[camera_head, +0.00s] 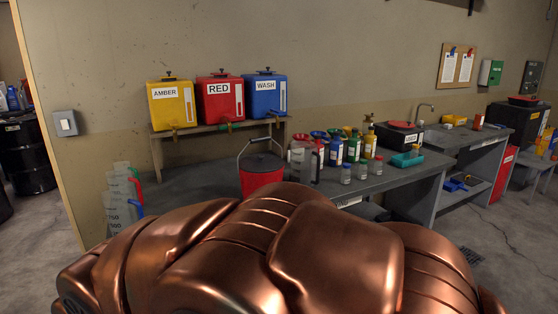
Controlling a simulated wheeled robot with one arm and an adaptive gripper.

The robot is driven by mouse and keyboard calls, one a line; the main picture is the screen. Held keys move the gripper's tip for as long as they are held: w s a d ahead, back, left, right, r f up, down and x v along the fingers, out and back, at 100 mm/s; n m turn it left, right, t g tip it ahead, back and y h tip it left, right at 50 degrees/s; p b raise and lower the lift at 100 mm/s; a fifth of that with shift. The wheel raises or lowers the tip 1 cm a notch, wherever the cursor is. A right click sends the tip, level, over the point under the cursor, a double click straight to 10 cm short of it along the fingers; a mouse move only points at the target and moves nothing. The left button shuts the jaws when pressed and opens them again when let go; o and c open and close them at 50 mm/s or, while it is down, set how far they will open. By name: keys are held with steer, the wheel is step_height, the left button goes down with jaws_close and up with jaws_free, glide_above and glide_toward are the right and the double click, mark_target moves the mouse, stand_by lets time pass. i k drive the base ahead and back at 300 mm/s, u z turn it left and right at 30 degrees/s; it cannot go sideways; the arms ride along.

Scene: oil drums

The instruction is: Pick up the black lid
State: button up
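A red bucket (262,182) with a raised thin handle stands near the front of the grey workbench, left of the bottles. Other black caps sit on the yellow AMBER tank (171,106), the red RED tank (220,102) and the blue WASH tank (266,97). My gripper is not in view. My own copper-coloured body or arm fills the lower middle and hides the bench's near edge and the floor there.
Several bottles and jars (346,174) crowd the bench (196,188) right of the bucket. Grey measuring jugs (119,205) stand at the left. A black box (397,137) with a red item on top sits further right. Floor (510,240) shows clear at right.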

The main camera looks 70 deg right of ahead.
mark_target(256, 163)
steer(key=z, duration=0.85)
steer(key=i, duration=0.8)
steer(key=z, duration=0.85)
